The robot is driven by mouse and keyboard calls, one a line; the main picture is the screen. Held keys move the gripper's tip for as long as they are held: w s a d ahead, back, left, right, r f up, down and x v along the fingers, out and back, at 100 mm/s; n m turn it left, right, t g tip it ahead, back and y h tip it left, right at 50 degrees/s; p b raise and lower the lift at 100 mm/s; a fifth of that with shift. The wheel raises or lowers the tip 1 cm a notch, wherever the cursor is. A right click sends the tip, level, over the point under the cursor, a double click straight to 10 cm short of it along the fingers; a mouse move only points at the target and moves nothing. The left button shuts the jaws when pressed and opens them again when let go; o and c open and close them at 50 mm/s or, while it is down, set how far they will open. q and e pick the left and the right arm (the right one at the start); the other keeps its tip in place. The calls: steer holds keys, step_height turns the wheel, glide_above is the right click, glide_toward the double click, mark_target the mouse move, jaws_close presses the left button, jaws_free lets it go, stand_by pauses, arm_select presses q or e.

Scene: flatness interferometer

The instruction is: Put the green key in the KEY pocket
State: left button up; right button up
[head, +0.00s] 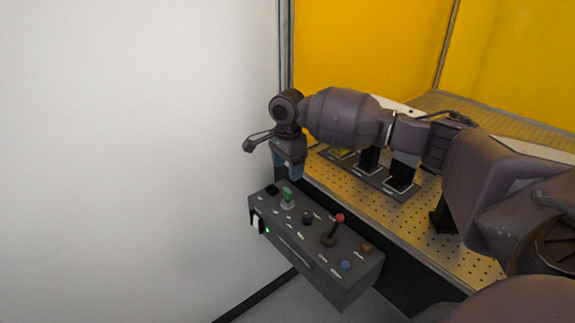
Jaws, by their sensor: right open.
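The green key (287,193) stands upright at a pale round base on the top of the dark control box (345,283), toward its left end. My right gripper (292,173) is open, just above and behind the green key, with its fingers pointing down. It does not visibly hold anything, and a gap shows between it and the key. I cannot pick out the KEY pocket: the labels are too small to read, and my right arm hides part of the dark labelled strip (372,180) on the perforated table. My left gripper is out of view.
The box also carries a red-topped lever (335,228), a black knob (307,217), a blue button (345,265) and an orange-brown button (366,247). The perforated table (425,235) lies behind it. Yellow panels stand at the back and a white wall fills the left.

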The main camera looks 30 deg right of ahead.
mark_target(288, 190)
steer(key=shift+f+m, duration=0.2)
steer(key=shift+m, duration=0.1)
step_height(288, 190, down, 10)
steer(key=shift+f+b, duration=0.25)
steer(key=shift+b, duration=0.6)
steer(key=shift+c, duration=0.5)
steer(key=c, duration=0.9)
steer(key=shift+r+p, duration=2.25)
steer(key=shift+p, duration=0.25)
steer(key=shift+r+p, duration=0.4)
steer(key=shift+p, duration=0.2)
steer(key=shift+r+p, duration=0.45)
steer(key=shift+p, duration=0.6)
